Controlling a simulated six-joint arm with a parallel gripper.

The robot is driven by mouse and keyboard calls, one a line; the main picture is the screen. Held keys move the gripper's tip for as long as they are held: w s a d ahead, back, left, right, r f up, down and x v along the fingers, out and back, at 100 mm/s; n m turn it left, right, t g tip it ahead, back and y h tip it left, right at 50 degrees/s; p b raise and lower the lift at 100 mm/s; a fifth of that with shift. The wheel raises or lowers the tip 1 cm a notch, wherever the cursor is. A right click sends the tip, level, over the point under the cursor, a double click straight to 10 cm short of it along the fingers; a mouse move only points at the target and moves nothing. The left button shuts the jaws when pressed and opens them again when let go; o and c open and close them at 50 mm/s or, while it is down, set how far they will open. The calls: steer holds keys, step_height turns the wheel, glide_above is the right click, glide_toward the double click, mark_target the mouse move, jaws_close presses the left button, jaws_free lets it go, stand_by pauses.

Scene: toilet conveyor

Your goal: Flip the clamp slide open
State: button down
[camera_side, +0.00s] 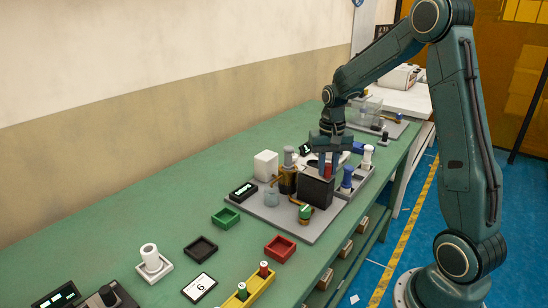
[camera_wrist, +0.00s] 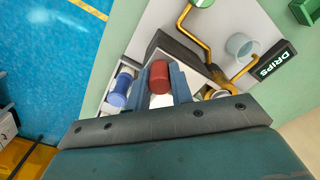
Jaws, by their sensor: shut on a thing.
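My gripper (camera_wrist: 160,80) is shut on a red cylinder (camera_wrist: 159,76), with one finger on each side of it in the wrist view. In the side view my gripper (camera_side: 329,150) points down over the fixture on the grey base plate (camera_side: 270,219). A bit of the red cylinder (camera_side: 328,170) shows there just behind a black block (camera_side: 316,190). The black block also shows beside the red cylinder in the wrist view (camera_wrist: 178,47). I cannot tell which part is the clamp slide; the lower end of the red cylinder is hidden.
A blue cylinder (camera_wrist: 121,89) stands close beside my gripper. Brass-coloured bars (camera_wrist: 198,27), a clear cup (camera_wrist: 240,47) and a DRIPS display (camera_wrist: 274,61) are near. A white block (camera_side: 265,165) stands behind. Small trays (camera_side: 280,248) lie on the green bench in front.

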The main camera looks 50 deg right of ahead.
steer(key=shift+s, duration=0.3)
steer(key=c, duration=1.2)
jaws_free()
steer(key=shift+c, duration=0.2)
steer(key=shift+w+r, duration=0.1)
steer(key=shift+r, duration=0.45)
step_height(320, 180, up, 13)
steer(key=shift+f, duration=0.15)
steer(key=s+a+r+n+t, duration=0.1)
steer(key=s+a+r+n, duration=0.15)
steer(key=a, duration=0.35)
steer(key=s+a+r+n+t, duration=0.1)
steer(key=s+a+n, duration=0.1)
steer(key=s+a, duration=0.3)
steer(key=s+a+f+n+t, duration=0.3)
steer(key=s+a+n, duration=0.1)
steer(key=s+a, duration=0.5)
steer(key=shift+s+t, duration=0.3)
steer(key=shift+s, duration=0.25)
